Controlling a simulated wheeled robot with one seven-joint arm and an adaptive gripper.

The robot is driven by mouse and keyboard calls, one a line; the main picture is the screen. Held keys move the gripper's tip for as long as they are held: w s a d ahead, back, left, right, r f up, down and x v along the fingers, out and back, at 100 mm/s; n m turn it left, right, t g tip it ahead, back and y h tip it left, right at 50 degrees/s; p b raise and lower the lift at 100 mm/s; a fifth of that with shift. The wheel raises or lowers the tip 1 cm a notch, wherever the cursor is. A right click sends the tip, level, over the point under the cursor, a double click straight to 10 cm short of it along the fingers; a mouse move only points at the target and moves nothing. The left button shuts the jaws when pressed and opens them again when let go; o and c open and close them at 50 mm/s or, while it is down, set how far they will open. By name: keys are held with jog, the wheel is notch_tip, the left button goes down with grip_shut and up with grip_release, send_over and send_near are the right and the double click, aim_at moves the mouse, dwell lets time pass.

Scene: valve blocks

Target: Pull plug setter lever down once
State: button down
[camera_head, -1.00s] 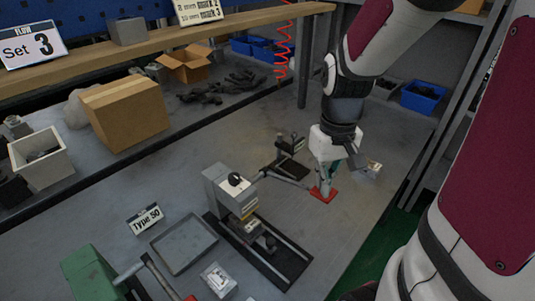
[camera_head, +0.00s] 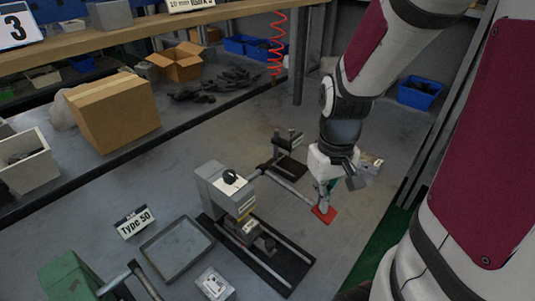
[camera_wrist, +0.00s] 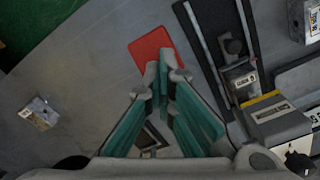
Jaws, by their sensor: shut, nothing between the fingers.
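The plug setter is a grey box-shaped machine (camera_head: 226,188) on a black base rail (camera_head: 284,268). Its grey lever (camera_head: 292,188) slopes down to the right in the head view and ends near a red plate (camera_head: 324,214). My gripper (camera_head: 325,205) is over the lever's outer end, pointing down. In the wrist view, the gripper's fingertips (camera_wrist: 162,72) are together and empty, close to the red plate (camera_wrist: 152,50). Whether they touch the plate or lever is unclear. The lever is hidden behind the fingers there. The machine also shows in the wrist view (camera_wrist: 280,122).
A black stand (camera_head: 289,150) is just behind the lever. A grey tray (camera_head: 178,249), a "Type 50" sign (camera_head: 134,222) and a green machine (camera_head: 75,281) are at left. A small block (camera_head: 370,163) lies right of my gripper. The bench in front of the gripper is clear.

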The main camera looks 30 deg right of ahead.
jog(key=shift+f+b, duration=0.4)
jog(key=shift+f, duration=0.4)
notch_tip(320, 180, up, 14)
jog(key=p, duration=1.1)
jog(key=s+a+r+t, duration=0.2)
jog(key=s+a+r, duration=0.3)
jog(key=r, duration=0.2)
jog(key=s+a+r+n+t, duration=0.1)
jog(key=s+a+r+t, duration=0.2)
jog(key=s+a+r, duration=0.2)
notch_tip(320, 180, up, 3)
jog(key=shift+s+a+f+n, duration=0.1)
jog(key=shift+s+a+n, duration=0.2)
jog(key=shift+a, duration=0.2)
